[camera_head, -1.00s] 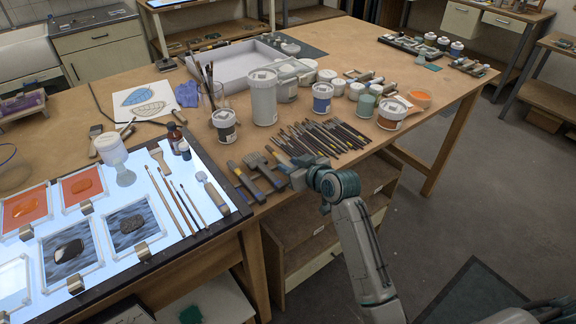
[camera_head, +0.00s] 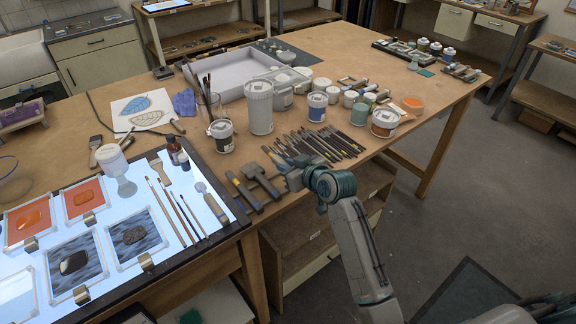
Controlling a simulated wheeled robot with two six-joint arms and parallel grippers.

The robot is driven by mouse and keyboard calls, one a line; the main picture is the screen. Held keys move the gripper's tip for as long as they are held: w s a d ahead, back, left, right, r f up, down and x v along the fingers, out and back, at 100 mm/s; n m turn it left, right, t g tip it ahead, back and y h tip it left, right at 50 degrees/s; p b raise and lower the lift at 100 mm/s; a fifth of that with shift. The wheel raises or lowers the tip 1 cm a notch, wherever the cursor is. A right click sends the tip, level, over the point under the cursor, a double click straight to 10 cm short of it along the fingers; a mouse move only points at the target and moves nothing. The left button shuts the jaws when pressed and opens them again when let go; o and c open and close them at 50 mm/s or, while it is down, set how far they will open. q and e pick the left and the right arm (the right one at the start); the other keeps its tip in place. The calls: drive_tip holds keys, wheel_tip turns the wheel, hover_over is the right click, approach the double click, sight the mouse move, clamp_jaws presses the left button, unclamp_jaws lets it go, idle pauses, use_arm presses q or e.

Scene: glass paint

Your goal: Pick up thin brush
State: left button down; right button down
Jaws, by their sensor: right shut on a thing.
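My right gripper (camera_head: 283,170) is low over the front edge of the wooden table, at the near-left end of a row of thin dark brushes (camera_head: 325,146). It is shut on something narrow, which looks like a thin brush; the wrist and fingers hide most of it. Several thin wooden brushes (camera_head: 178,211) lie on the lit panel to the left, apart from the gripper. My left gripper is not in view.
Flat tools with dark handles (camera_head: 244,190) lie just left of the right gripper. Paint jars (camera_head: 260,106) and a dark-labelled tub (camera_head: 222,136) stand behind the brushes. The lit panel (camera_head: 125,190) carries framed glass pieces. The table's right part has free room.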

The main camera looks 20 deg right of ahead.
drive_tip(key=s+a+p, duration=0.2)
drive_tip(key=s, duration=0.5)
drive_tip(key=s+a+r+p, duration=0.1)
drive_tip(key=s+a+p, duration=0.2)
drive_tip(key=s, duration=0.5)
drive_tip(key=shift+a+r, duration=0.15)
